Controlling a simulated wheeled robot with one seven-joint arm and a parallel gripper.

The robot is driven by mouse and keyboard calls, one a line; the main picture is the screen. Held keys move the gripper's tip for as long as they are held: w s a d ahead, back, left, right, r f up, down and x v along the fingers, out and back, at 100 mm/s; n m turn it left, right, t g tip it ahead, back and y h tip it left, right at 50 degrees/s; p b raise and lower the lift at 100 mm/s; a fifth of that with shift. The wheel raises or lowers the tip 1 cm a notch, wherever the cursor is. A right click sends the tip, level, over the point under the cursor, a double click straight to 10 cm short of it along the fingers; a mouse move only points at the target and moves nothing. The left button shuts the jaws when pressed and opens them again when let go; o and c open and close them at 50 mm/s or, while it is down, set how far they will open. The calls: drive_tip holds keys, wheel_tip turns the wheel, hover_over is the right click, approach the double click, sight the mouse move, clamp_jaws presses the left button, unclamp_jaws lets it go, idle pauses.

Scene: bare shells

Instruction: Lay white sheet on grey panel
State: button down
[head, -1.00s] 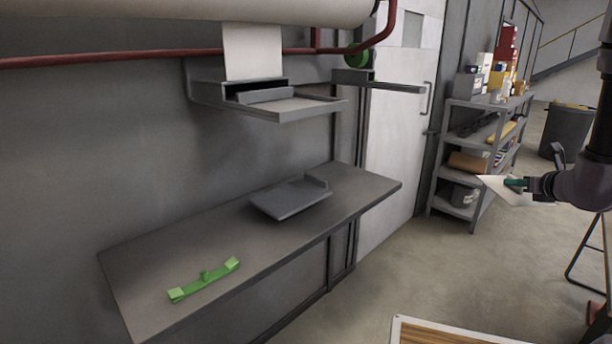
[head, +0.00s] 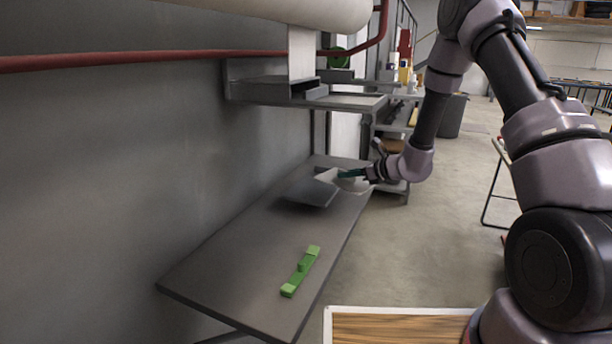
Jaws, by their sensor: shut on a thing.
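The white sheet (head: 330,177) is held by my gripper (head: 352,174), at the far end of the grey bench. My gripper is shut on the sheet's right side, with its teal fingertips on it. The sheet shows just above and beside the grey panel (head: 308,193), which lies on the bench; I cannot tell whether they touch. Part of the sheet is hidden behind my gripper.
The grey bench (head: 235,255) runs along the wall. A green handled bar (head: 301,271) lies on its near part. A wood-topped surface (head: 395,326) is at the bottom.

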sight(310, 193)
drive_tip(key=a+n+g, duration=0.1)
drive_tip(key=a, duration=0.3)
drive_tip(key=a+n+g+y, duration=0.1)
drive_tip(key=a, duration=0.3)
drive_tip(key=w+a+f+n+g+y, duration=0.1)
drive_tip(key=a, duration=0.3)
drive_tip(key=shift+w, duration=0.1)
drive_tip(key=shift+f, duration=1.9)
drive_tip(key=c, duration=0.9)
unclamp_jaws()
drive_tip(key=shift+o, duration=0.2)
